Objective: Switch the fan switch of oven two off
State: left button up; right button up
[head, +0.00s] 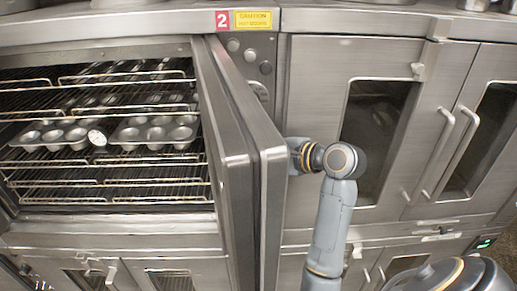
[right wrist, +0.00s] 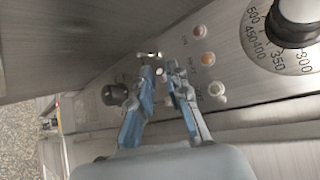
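Oven two carries a red number 2 plate (head: 222,20). Its control panel (head: 250,48) is partly hidden behind the open oven doors (head: 240,140) in the head view. In the right wrist view, my right gripper (right wrist: 162,71) is at the panel, its two blue fingers apart. A small metallic switch (right wrist: 150,54) shows just beyond the fingertips, and a small bright spot lies between them. I cannot tell whether the fingers touch it, nor read any label or switch position. In the head view my right gripper is hidden behind the door. My left gripper is not seen.
In the right wrist view, a black knob (right wrist: 115,94), red (right wrist: 199,31), orange (right wrist: 208,58) and white (right wrist: 217,88) round lights and a temperature dial (right wrist: 290,40) surround the fingers. Muffin pans (head: 150,132) sit on oven racks. A closed oven door (head: 375,130) stands right.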

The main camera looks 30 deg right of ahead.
grip_shut()
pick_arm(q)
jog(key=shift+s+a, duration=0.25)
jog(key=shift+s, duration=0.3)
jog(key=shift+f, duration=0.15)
pick_arm(e)
jog(key=shift+f, duration=0.1)
